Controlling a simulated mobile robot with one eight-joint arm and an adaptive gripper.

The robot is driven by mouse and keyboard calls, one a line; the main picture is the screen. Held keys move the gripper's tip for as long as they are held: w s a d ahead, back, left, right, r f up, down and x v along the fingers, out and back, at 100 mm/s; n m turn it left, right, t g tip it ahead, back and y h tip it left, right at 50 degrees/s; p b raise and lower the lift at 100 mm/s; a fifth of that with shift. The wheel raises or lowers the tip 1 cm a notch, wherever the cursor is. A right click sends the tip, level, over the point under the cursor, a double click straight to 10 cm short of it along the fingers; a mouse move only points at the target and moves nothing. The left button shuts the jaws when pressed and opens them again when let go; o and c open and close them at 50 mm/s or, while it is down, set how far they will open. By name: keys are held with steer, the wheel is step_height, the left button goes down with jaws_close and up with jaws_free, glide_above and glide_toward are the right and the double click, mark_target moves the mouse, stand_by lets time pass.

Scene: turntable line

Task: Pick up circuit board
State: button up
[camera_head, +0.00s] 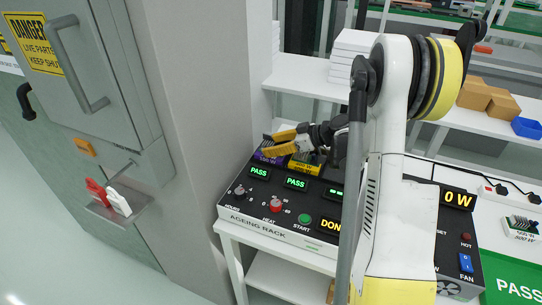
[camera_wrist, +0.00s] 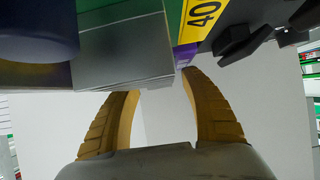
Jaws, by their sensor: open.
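My gripper (camera_head: 272,144) is open, its yellow fingers pointing left over the back left of the ageing rack (camera_head: 270,232). A purple-edged circuit board (camera_head: 268,158) sits in the rack just below the fingers, partly hidden by them. A second board with a yellow label (camera_head: 304,166) is in the slot to its right. In the wrist view my open fingers (camera_wrist: 162,88) have a pale gap between them. A grey block on a board (camera_wrist: 125,45), with purple and a yellow label marked 40 beside it, is close at the fingertips. I cannot tell whether they touch.
A grey column (camera_head: 200,130) and a cabinet with a danger sign (camera_head: 32,42) stand close on the left. White boxes (camera_head: 350,60) and brown boxes (camera_head: 488,98) are on the shelf behind. Another board (camera_head: 523,228) lies at the right by a green PASS area (camera_head: 510,275).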

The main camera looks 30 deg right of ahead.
jaws_close()
steer(key=shift+r, duration=0.15)
